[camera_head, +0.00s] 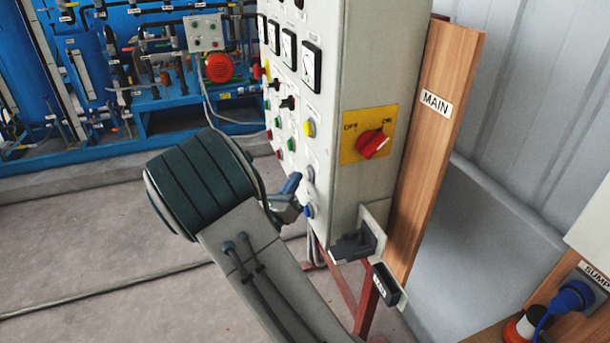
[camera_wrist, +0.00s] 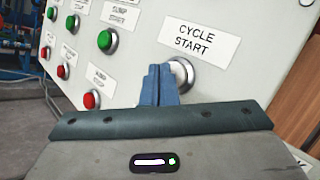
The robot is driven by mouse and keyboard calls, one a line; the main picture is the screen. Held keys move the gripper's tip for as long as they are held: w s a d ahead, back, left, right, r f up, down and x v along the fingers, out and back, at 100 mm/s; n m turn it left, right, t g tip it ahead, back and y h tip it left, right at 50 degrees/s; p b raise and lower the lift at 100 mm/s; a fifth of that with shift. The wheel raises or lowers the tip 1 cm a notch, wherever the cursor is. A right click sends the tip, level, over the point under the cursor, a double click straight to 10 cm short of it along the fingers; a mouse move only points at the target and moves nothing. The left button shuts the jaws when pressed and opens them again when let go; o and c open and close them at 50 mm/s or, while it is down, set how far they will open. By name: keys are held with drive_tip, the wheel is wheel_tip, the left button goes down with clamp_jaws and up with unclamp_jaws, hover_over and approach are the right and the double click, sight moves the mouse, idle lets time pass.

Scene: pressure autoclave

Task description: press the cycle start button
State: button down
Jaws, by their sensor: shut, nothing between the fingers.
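The cycle start button (camera_wrist: 182,72) sits below the "CYCLE START" label (camera_wrist: 200,40) in the wrist view. Its silver rim shows, but the fingers hide part of it. My gripper (camera_wrist: 160,72) is shut and empty, with its blue fingertips together just in front of the button's left side. I cannot tell whether they touch it. In the head view, my gripper (camera_head: 294,180) is at the lower part of the control panel's button face (camera_head: 300,120), close to its front edge. Which button there is cycle start is unclear.
Green (camera_wrist: 106,41) and red (camera_wrist: 92,100) buttons lie to the left in the wrist view. A red main switch (camera_head: 373,144) on a yellow plate is on the panel's side. A black plug (camera_head: 352,245) sticks out below it. A wooden board (camera_head: 432,150) stands behind.

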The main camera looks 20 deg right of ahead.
drive_tip(key=shift+d, duration=0.5)
idle(0.5)
drive_tip(key=shift+a, duration=0.1)
drive_tip(key=shift+a+p, duration=0.35)
drive_tip(key=shift+a, duration=0.4)
drive_tip(key=a+p, duration=0.1)
drive_tip(key=a, duration=0.4)
idle(0.3)
idle(0.7)
